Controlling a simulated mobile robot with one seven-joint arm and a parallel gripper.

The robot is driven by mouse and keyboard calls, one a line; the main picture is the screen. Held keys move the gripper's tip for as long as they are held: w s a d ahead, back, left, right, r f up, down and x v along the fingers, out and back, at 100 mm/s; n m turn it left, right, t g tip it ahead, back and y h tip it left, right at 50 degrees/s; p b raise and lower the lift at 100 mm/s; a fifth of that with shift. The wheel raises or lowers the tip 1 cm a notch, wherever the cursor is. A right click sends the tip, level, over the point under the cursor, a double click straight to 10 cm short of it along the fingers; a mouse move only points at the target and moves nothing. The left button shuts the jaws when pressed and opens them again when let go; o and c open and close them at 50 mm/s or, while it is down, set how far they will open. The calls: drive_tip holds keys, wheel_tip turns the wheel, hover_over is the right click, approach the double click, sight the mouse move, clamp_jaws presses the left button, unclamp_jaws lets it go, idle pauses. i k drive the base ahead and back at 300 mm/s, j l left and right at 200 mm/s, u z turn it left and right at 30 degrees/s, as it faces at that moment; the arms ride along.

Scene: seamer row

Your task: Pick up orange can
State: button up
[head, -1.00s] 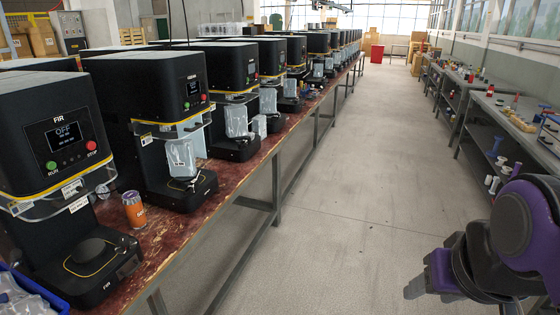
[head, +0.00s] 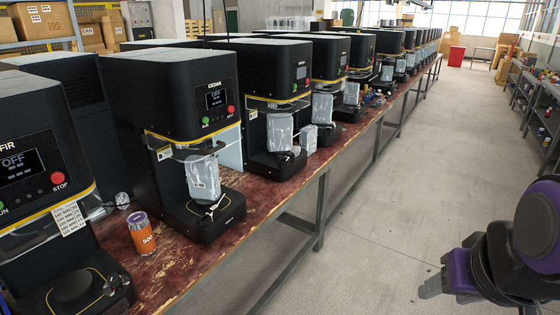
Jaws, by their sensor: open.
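The orange can (head: 142,234) stands upright on the worn red bench top at the lower left of the head view. It has an orange body with a purple band near its silver top. It stands in the gap between two black seamer machines, apart from both. My gripper (head: 430,288) is at the lower right, over the aisle floor, far to the right of the can and empty. Its jaws are open; the finger shapes are dark and partly hidden by my purple wrist.
The FIR seamer (head: 40,160) stands left of the can and the CEDAR seamer (head: 180,100) right of it. More seamers line the bench (head: 262,195) into the distance. The aisle floor (head: 390,190) is clear. Shelving (head: 540,105) with small items stands along the right side.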

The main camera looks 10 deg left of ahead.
sight(142, 234)
drive_tip(key=i+j+u, duration=0.1)
drive_tip(key=i+u, duration=0.4)
drive_tip(key=u, duration=0.2)
drive_tip(key=i+u, duration=0.35)
drive_tip(key=k+l, duration=0.05)
drive_tip(key=k, duration=0.05)
